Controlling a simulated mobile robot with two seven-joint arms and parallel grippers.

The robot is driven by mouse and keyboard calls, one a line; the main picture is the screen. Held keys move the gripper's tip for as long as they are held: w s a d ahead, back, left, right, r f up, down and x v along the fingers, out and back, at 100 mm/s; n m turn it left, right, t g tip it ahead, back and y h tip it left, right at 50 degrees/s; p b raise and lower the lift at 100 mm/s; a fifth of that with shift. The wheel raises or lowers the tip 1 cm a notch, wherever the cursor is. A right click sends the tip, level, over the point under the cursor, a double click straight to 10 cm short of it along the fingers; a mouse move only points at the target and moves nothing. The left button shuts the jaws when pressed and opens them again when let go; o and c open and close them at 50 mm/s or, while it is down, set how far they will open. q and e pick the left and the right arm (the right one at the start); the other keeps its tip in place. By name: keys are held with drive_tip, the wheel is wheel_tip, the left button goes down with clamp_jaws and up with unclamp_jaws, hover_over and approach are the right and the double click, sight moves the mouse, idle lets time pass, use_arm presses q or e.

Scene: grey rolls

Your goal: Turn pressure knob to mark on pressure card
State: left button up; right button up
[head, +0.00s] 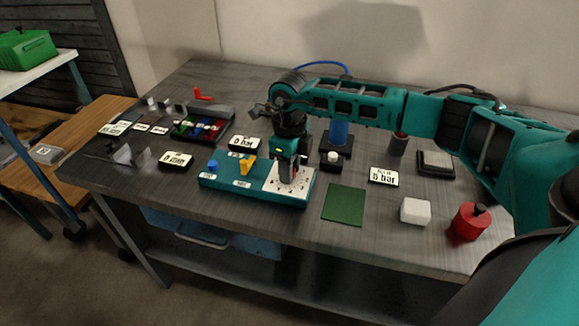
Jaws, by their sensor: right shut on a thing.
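My right gripper (287,178) points straight down over the white dial plate (272,187) at the right end of the teal panel (225,183). It is shut on the pressure knob, which the fingers mostly hide. Small dark marks show on the plate around the fingers, but I cannot read them or the knob's pointing direction. A white card (384,176) reading "5 bar" lies right of the panel. Another card (243,143) ending in "bar" lies behind the panel, and a dark-edged card (176,160) lies to its left. My left gripper is not in view.
The panel also carries a yellow handle (246,165) and a blue knob (212,166). A green mat (344,205), white block (415,211) and red weight-like object (470,221) lie to the right. A dark tray (202,125) of coloured parts stands behind left. My right arm spans the back right.

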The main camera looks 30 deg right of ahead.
drive_tip(key=o, duration=1.1)
drive_tip(key=shift+c, duration=0.2)
wheel_tip(320, 180, up, 13)
